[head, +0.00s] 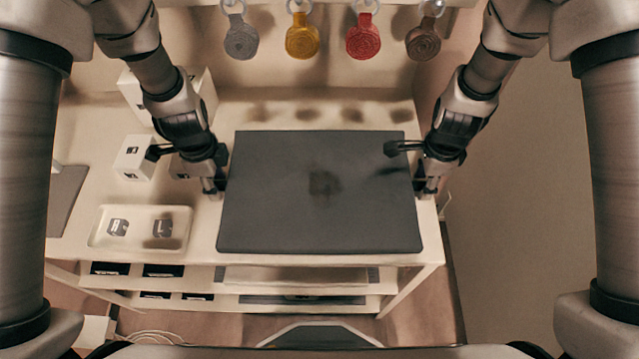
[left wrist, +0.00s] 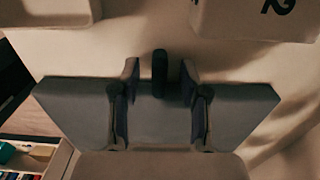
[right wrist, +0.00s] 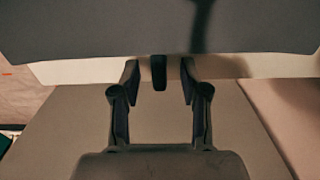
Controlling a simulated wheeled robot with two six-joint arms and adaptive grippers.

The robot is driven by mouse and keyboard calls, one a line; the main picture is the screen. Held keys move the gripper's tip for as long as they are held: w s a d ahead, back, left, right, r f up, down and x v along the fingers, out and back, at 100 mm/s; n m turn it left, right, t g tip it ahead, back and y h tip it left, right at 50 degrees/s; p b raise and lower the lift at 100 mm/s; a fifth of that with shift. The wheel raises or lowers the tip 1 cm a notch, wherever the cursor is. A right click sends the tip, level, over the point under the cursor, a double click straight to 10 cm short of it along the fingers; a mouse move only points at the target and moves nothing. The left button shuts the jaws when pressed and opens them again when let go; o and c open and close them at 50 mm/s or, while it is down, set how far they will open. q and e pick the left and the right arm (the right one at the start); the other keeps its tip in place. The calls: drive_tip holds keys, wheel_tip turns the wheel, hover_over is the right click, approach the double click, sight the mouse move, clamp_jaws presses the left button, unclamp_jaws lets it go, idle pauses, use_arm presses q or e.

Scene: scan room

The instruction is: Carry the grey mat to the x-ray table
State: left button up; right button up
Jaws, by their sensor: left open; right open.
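The grey mat (head: 320,220) is a wide dark grey slab with a darker smudge in its middle. It lies flat on a cream bench. My left gripper (head: 218,180) is open at the mat's left edge, and my right gripper (head: 422,180) is open at its right edge. In the left wrist view the mat (left wrist: 70,105) shows behind the open fingers. In the right wrist view the mat (right wrist: 100,30) fills the top, with the open fingertips close to its edge. I cannot tell whether either gripper touches it. I cannot identify the x-ray table in these frames.
The cream bench (head: 190,270) has open shelves below. A shallow tray (head: 98,235) with two small items and a white box (head: 133,160) stand left of the mat. Several coloured tags, including a red one (head: 363,38), hang above.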

use_arm(q)
drive_tip(key=shift+c, duration=0.4)
use_arm(e)
drive_tip(key=shift+c, duration=0.4)
use_arm(q)
clamp_jaws()
use_arm(e)
clamp_jaws()
